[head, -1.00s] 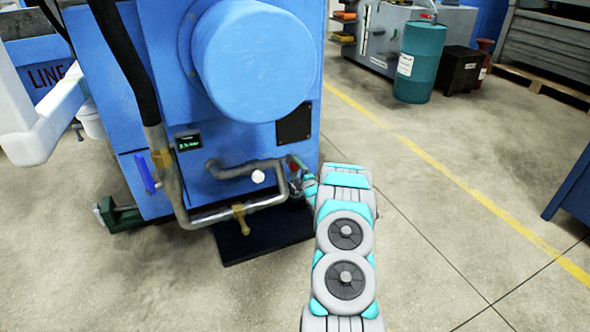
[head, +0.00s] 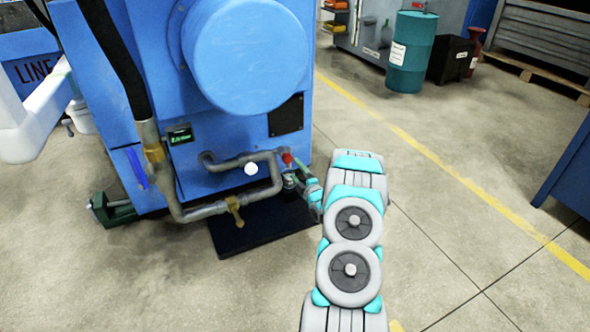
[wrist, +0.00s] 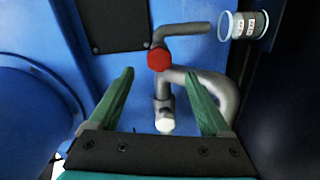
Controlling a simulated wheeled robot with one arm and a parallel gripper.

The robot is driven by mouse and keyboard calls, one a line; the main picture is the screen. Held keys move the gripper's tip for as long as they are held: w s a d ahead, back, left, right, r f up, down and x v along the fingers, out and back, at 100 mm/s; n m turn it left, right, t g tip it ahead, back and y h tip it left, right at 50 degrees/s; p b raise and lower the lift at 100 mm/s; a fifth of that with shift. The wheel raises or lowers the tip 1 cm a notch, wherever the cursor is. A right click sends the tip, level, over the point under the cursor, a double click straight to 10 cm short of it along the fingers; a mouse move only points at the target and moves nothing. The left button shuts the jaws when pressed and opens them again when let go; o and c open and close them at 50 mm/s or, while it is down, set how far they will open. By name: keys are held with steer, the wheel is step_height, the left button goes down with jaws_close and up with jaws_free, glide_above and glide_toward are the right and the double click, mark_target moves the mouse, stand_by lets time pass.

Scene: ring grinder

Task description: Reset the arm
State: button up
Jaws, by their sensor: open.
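My arm (head: 352,245) reaches up from the lower edge in the head view, in front of the blue machine (head: 110,80). My gripper (wrist: 164,95) shows in the wrist view with two green fingers spread apart and nothing between them. Beyond the fingers is a red valve knob (wrist: 159,60) on a grey pipe, with a white-ended fitting (wrist: 165,125) below it. In the head view the red knob (head: 287,158) is small, and the wrist beside it is partly hidden by my arm.
A dark mat (head: 250,228) lies under the pipes. A teal drum (head: 411,50) and a black bin (head: 452,60) stand at the back right. The floor right of my arm is open, with a yellow line (head: 440,160).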

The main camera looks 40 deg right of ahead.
stand_by(0.4)
steer(key=w+a+r+m+g+p, duration=0.1)
steer(key=w+a+r+g+p, duration=0.15)
steer(key=a+r, duration=0.2)
steer(key=s+a+r+m+g+y+p, duration=0.1)
steer(key=s+a+r+m+g, duration=0.25)
steer(key=a+r, duration=0.4)
steer(key=s+a+r+m+g+p, duration=0.2)
steer(key=s+a+r+g, duration=0.25)
steer(key=a+r, duration=0.35)
steer(key=s+a+r+m+g+y+p, duration=0.1)
steer(key=s+a+r+m+g, duration=0.1)
steer(key=s+a, duration=0.6)
steer(key=s+a+r+m+g+y+p, duration=0.1)
steer(key=s+a+r+g, duration=0.3)
steer(key=s, duration=1.6)
steer(key=s+a+r+m+g+y+p, duration=0.1)
steer(key=s+a+r+m+g+p, duration=0.1)
steer(key=s+a+r, duration=0.4)
steer(key=s+a+m+g, duration=0.1)
steer(key=s+a, duration=0.4)
steer(key=s, duration=0.3)
steer(key=shift+a+m, duration=0.35)
steer(key=shift+a, duration=0.05)
